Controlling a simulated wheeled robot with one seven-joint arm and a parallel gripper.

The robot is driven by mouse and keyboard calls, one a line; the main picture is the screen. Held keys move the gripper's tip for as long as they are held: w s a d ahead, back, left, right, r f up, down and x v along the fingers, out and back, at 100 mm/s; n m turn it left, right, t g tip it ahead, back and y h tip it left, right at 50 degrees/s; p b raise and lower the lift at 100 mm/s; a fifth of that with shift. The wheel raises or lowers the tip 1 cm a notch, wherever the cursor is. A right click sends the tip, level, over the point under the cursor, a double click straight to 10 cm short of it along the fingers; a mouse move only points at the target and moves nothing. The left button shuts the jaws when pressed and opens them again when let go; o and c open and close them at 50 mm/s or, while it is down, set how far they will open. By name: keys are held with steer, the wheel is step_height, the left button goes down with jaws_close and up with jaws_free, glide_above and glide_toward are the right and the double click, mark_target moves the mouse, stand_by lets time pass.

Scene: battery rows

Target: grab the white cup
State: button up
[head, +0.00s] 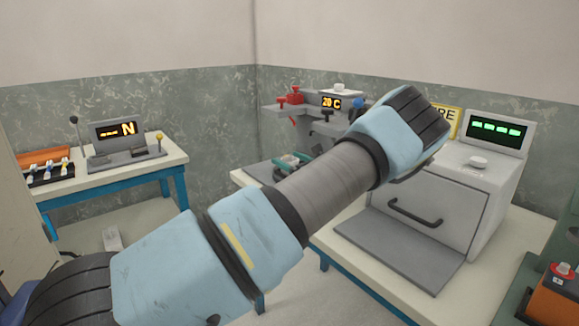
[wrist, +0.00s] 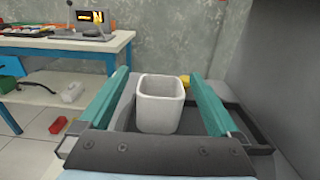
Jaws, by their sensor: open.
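The white cup (wrist: 162,108) stands upright in the wrist view, in the middle between the two teal fingers of my gripper (wrist: 158,76). The fingers are spread wide, with a visible gap on each side of the cup. The cup's base is partly hidden behind the dark gripper body, and I cannot tell exactly how far the fingers reach past it. In the head view my arm crosses the middle and hides most of this spot; small teal parts show just behind it, and I cannot make out the cup there.
A dark grey frame lies around the cup. A white machine (head: 445,195) with a handled door and green display stands right. A grey machine (head: 335,108) showing "20 C" stands behind my arm. A blue-legged table (head: 160,160) with an "N" display is at left.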

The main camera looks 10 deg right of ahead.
steer(key=shift+x, duration=1.4)
steer(key=shift+c, duration=0.3)
steer(key=c, duration=1.4)
